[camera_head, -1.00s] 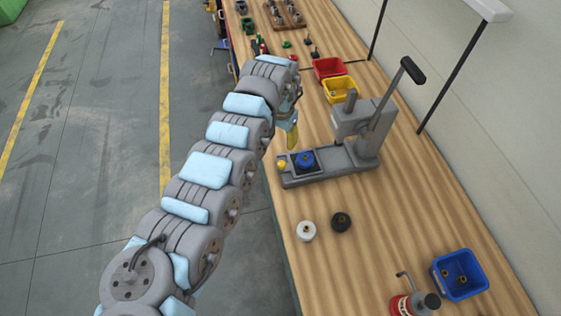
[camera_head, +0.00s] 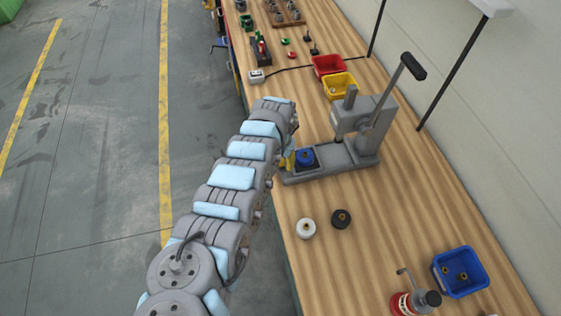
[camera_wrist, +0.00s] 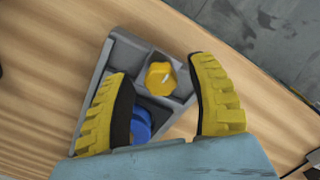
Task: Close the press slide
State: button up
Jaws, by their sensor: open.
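The grey arbor press (camera_head: 362,125) stands on the wooden bench, its lever with a black handle raised up to the right. Its slide (camera_head: 303,160) sits out at the left end of the press base, with a blue round part (camera_head: 305,157) on it. In the wrist view the slide's yellow knob (camera_wrist: 160,77) lies between the two yellow fingers of my gripper (camera_wrist: 162,85). The fingers are open and apart from the knob as far as I can see. The blue part (camera_wrist: 141,122) is partly hidden behind the left finger. In the head view my arm hides the knob.
A white cap (camera_head: 306,228) and a black cap (camera_head: 341,219) lie in front of the press. A yellow bin (camera_head: 340,86) and a red bin (camera_head: 328,67) stand behind it. A blue bin (camera_head: 460,272) and a red can (camera_head: 408,303) are at the near right.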

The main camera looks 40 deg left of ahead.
jog(key=shift+f, duration=0.2)
grip_shut()
dwell(0.3)
